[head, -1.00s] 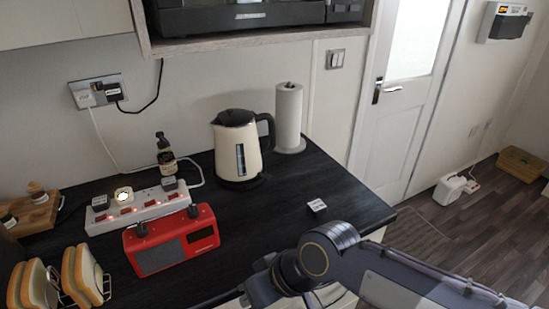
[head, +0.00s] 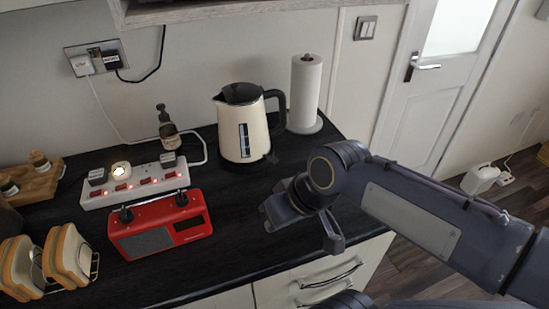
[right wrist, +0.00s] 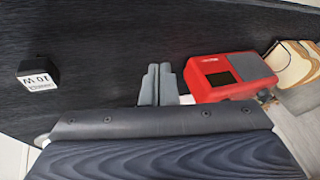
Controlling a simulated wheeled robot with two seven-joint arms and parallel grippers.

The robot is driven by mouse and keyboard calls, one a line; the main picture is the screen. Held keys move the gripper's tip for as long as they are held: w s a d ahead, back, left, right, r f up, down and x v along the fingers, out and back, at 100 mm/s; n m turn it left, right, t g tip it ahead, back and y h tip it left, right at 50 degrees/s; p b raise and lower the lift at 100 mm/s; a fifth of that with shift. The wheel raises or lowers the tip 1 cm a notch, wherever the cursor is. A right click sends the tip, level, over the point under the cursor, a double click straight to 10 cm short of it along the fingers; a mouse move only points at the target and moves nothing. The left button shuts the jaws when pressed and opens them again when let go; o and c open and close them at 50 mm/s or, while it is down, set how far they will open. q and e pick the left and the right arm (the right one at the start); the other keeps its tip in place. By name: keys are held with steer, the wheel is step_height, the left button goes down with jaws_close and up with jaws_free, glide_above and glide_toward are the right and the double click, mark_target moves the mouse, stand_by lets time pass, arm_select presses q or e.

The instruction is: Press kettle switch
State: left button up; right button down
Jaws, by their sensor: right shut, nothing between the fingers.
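The cream kettle (head: 240,130) with black lid and handle stands upright on the dark worktop, at the back. A small dark tab (head: 271,158) shows low on its handle side; I cannot tell for sure that it is the switch. My right gripper (head: 280,211) is over the worktop, in front of the kettle and apart from it, to the right of the red radio. In the right wrist view its two fingers (right wrist: 157,83) are together and empty; the kettle is not in that view. My left gripper is not in view.
The red radio (head: 158,238) and white power strip (head: 137,182) stand left, with bread in a rack (head: 69,258). A dark bottle (head: 168,132) and paper roll (head: 305,95) flank the kettle. A small labelled cube (right wrist: 38,76) lies on the worktop.

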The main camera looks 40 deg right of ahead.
steer(key=w+d+r+n+g+h+p, duration=0.15)
steer(key=w+d+r, duration=0.25)
steer(key=w+d, duration=0.6)
steer(key=g+h, duration=0.1)
steer(key=g, duration=0.1)
glide_toward(274, 160)
steer(key=shift+r+p, duration=0.35)
steer(key=shift+p, duration=0.05)
steer(key=shift+f, duration=0.15)
steer(key=f+b, duration=0.6)
steer(key=shift+w+f, duration=0.35)
steer(key=shift+f, duration=0.05)
